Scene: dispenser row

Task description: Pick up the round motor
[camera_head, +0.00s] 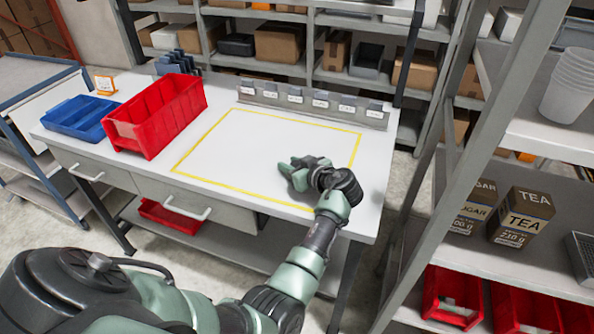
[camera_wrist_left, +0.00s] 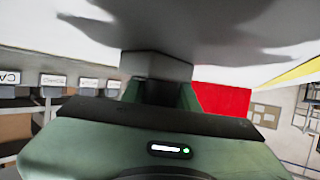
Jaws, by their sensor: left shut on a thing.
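My left gripper (camera_head: 299,172) is low over the right part of the white table, inside the yellow outline (camera_head: 265,114). It is shut on a grey piece, which I take to be the round motor (camera_wrist_left: 155,65). This piece shows between the green fingers in the left wrist view, and its full shape is hidden. In the head view the hand covers it. I cannot tell whether it touches the table. My right gripper is in neither view.
A red divided bin (camera_head: 158,118) and a blue tray (camera_head: 80,117) stand on the table's left. A row of labelled dispensers (camera_head: 312,103) lines its back edge. A grey shelf rack with tea and sugar boxes (camera_head: 521,217) stands close on the right. The outlined area's left part is clear.

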